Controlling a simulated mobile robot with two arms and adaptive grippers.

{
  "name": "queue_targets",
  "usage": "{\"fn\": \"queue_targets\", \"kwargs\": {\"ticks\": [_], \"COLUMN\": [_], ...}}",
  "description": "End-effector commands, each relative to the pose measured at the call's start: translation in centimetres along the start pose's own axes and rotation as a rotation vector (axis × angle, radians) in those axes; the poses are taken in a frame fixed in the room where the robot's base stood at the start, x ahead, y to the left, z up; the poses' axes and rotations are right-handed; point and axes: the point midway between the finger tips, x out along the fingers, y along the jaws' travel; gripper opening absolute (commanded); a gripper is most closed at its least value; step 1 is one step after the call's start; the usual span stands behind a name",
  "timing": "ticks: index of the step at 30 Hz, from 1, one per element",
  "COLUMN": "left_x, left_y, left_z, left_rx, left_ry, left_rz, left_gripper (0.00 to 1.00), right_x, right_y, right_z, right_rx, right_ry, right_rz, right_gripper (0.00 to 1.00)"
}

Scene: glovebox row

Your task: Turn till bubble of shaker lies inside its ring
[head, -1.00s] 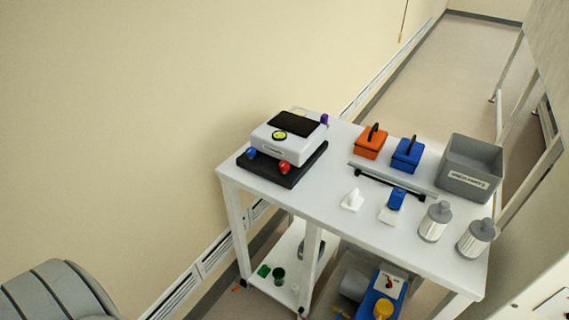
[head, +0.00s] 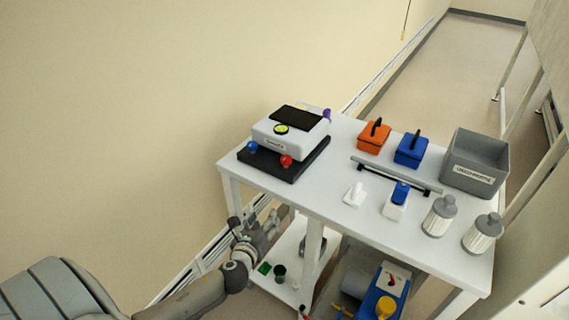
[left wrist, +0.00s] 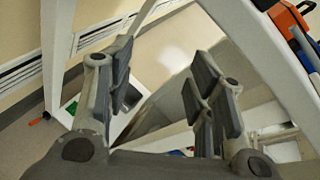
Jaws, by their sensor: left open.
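The shaker (head: 290,138) is a white box with a dark top, standing on a black base plate (head: 284,164) at the left end of the white table. A round yellow-green bubble level (head: 281,129) sits on its top; where the bubble lies in its ring is too small to tell. A blue knob (head: 253,146), a red knob (head: 286,161) and a purple knob (head: 327,115) show at the corners. My left gripper (head: 262,226) is below and left of the tabletop, apart from the shaker. In the left wrist view its fingers (left wrist: 165,85) are spread and empty. My right gripper is not in view.
The table (head: 330,205) also holds an orange box (head: 373,138), a blue box (head: 411,151), a grey bin (head: 474,165), a rail, and two grey-white canisters (head: 439,216). A wall runs along the left. A lower shelf (head: 290,262) carries small green items.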

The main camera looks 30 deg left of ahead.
Motion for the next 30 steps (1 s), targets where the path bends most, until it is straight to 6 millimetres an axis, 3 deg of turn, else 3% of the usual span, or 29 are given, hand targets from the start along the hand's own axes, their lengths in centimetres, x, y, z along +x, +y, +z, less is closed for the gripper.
{"fn": "queue_targets", "kwargs": {"ticks": [1, 3, 6, 9, 16, 30], "left_x": [-0.4, -1.1, -2.1, -2.8, -1.8, 5.6], "left_y": [-1.9, -3.9, -6.0, -7.3, -8.1, -9.5], "left_z": [2.7, 5.7, 8.8, 10.6, 11.9, 13.7], "left_rx": [0.092, 0.203, 0.316, 0.399, 0.434, 0.429], "left_ry": [-0.062, -0.138, -0.219, -0.274, -0.299, -0.296], "left_rz": [-0.039, -0.072, -0.100, -0.115, -0.120, -0.120], "left_gripper": [0.49, 0.49, 0.49, 0.49, 0.49, 0.49], "right_x": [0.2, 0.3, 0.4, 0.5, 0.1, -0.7], "right_y": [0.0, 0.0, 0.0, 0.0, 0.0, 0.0], "right_z": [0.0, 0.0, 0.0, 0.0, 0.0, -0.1], "right_rx": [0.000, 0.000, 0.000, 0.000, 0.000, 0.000], "right_ry": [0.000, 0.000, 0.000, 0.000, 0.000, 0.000], "right_rz": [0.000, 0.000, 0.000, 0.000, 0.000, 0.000], "right_gripper": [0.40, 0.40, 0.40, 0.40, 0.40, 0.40]}}
